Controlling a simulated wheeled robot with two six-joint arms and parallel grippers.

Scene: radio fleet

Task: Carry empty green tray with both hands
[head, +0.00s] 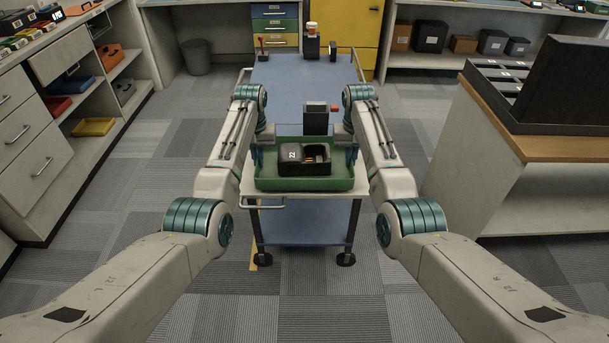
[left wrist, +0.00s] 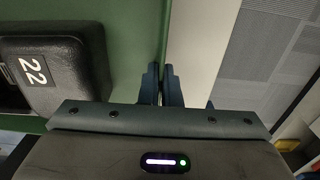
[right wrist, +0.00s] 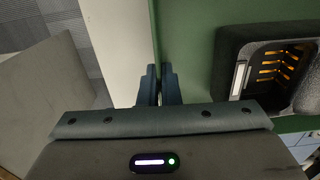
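The green tray (head: 270,183) is at the near end of a cart; I cannot tell whether it rests on the top or is just above it. It is not empty: a black box (head: 305,159) marked 22, with an open recess showing orange-lit slots, is inside it. My left gripper (head: 257,157) is at the tray's left wall, and its fingers (left wrist: 162,75) straddle the rim closely. My right gripper (head: 352,156) is at the right wall, its fingers (right wrist: 158,76) closed on that rim too. The black box also shows in the right wrist view (right wrist: 228,75).
The blue cart top (head: 290,75) beyond the tray holds a dark device (head: 316,120) with a red part beside it. Shelving with drawers (head: 30,150) stands left, a wood-topped counter (head: 500,165) right. Carpet is clear on both sides of the cart.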

